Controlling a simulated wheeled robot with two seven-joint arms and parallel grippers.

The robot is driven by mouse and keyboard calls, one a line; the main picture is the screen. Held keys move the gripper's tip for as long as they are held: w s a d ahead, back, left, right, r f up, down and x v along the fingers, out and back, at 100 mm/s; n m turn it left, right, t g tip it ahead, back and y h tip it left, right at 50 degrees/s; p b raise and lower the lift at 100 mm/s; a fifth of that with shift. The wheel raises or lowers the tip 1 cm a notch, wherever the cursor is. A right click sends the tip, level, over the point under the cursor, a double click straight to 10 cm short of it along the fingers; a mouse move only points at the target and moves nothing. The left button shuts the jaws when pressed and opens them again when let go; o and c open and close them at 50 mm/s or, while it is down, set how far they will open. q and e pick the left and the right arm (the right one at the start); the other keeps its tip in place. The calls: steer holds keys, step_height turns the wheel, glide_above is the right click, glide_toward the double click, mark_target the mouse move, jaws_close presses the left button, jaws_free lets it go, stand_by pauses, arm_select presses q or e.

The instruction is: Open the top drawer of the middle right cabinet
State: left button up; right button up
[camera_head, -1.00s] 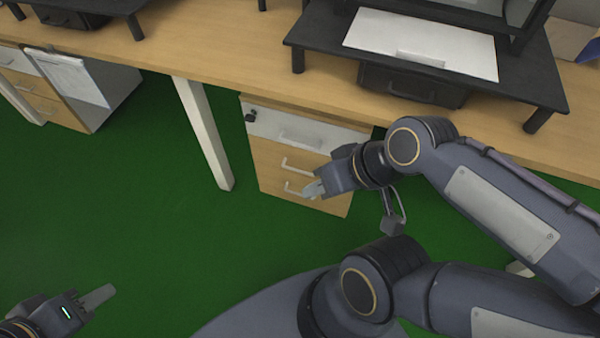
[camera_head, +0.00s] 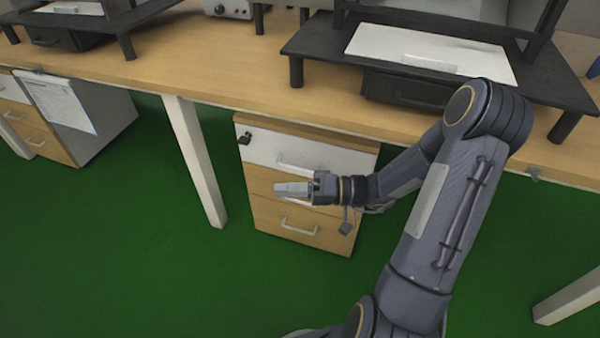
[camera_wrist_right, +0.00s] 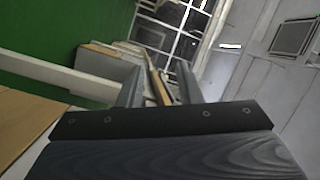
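The cabinet (camera_head: 318,215) under the desk at the middle right has a white top drawer (camera_head: 262,149) and two wood-coloured drawers below. The top drawer looks shut. Its pale bar handle (camera_head: 302,164) shows just above my right gripper in the head view. My right gripper (camera_head: 283,188) points left in front of the middle drawer's upper part and hides that drawer's handle. In the right wrist view my right gripper (camera_wrist_right: 160,84) has its two fingers apart, with no handle clearly between them. My left gripper is out of the head view.
The wooden desk top (camera_head: 225,82) overhangs the cabinet. A white desk leg (camera_head: 195,160) stands to its left. Another cabinet (camera_head: 98,125) is at the far left. A black stand (camera_head: 500,80) is on the desk. Green floor (camera_head: 120,260) is clear in front.

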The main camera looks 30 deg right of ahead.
mark_target(300, 170)
steer(key=w+d+f+m+t+h, duration=0.4)
steer(key=d+f+m+t+h, duration=0.3)
steer(key=d+f+t, duration=0.4)
steer(key=shift+n+g+h, duration=0.3)
steer(key=shift+g+h, duration=0.2)
steer(key=shift+g, duration=0.1)
steer(key=x, duration=0.2)
steer(key=b+x, duration=0.1)
steer(key=x, duration=0.1)
steer(key=d+x, duration=0.1)
steer(key=x, duration=0.2)
steer(key=shift+w+r, duration=0.2)
steer(key=shift+w, duration=0.05)
jaws_close()
